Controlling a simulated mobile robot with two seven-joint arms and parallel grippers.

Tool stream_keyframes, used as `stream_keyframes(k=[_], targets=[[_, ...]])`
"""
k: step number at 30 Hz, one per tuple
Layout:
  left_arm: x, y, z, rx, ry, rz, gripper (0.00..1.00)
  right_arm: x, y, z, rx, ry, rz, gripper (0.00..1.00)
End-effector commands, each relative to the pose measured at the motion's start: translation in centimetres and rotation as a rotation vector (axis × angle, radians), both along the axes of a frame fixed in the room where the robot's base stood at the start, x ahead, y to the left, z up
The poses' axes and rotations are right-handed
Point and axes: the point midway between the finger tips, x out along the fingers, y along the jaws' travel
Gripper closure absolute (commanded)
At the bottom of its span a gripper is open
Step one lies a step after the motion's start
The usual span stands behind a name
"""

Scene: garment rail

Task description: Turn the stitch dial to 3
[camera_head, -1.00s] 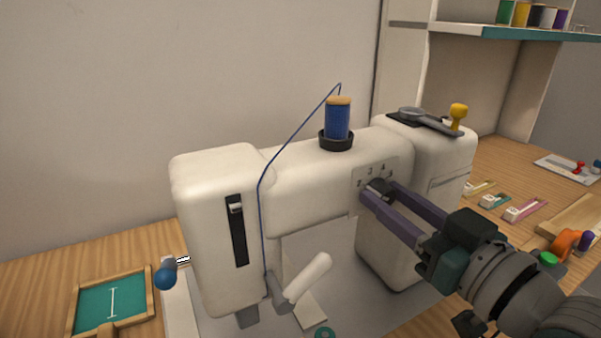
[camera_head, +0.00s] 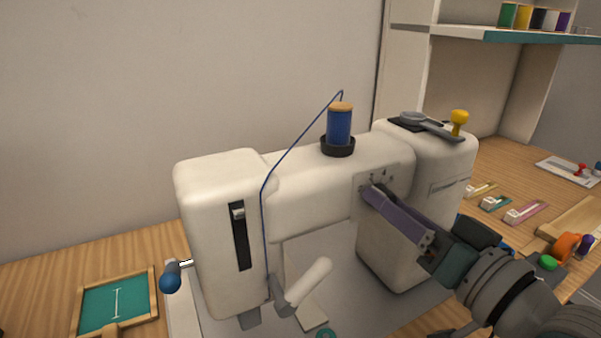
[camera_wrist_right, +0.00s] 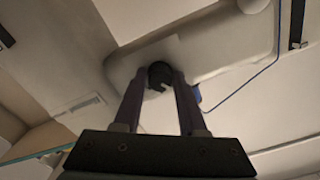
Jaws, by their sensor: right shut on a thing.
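The stitch dial (camera_wrist_right: 160,74) is a dark round knob with a pale notch in the right wrist view. It sits on the front of the white sewing machine (camera_head: 310,204), below a plate with numerals (camera_head: 387,174). My right gripper (camera_head: 368,192) is at the dial, and its purple fingers hide most of it in the head view. In the right wrist view the gripper (camera_wrist_right: 160,82) has one finger on each side of the dial and is shut on it. The numeral the dial points at cannot be read. My left gripper is not in view.
A blue thread spool (camera_head: 340,126) stands on top of the machine, its thread running down the front. A yellow-knobbed lever (camera_head: 459,118) is on the top right. A teal tray (camera_head: 116,302) lies at left. Several small items lie on the table at right.

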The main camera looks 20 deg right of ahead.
Motion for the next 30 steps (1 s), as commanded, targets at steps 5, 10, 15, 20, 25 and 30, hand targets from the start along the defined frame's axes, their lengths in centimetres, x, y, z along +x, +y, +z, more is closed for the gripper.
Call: stream_keyframes(k=[5, 10, 15, 20, 25, 30], targets=[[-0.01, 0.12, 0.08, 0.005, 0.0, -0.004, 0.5, 0.01, -0.03, 0.04, 0.098, 0.007, 0.0, 1.0], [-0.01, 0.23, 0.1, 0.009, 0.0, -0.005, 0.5, 0.01, -0.01, 0.03, 0.158, 0.012, 0.0, 1.0], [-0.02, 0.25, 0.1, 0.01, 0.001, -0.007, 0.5, 0.01, 0.0, 0.01, 0.186, 0.015, 0.0, 1.0], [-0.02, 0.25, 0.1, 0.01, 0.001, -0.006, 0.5, 0.01, 0.0, 0.01, 0.191, 0.014, -0.001, 1.0], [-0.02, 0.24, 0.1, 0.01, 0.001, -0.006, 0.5, 0.0, 0.0, 0.01, 0.19, 0.015, 0.0, 1.0], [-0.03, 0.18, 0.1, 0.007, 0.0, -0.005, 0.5, 0.0, 0.0, 0.01, 0.189, 0.015, 0.0, 0.48]])
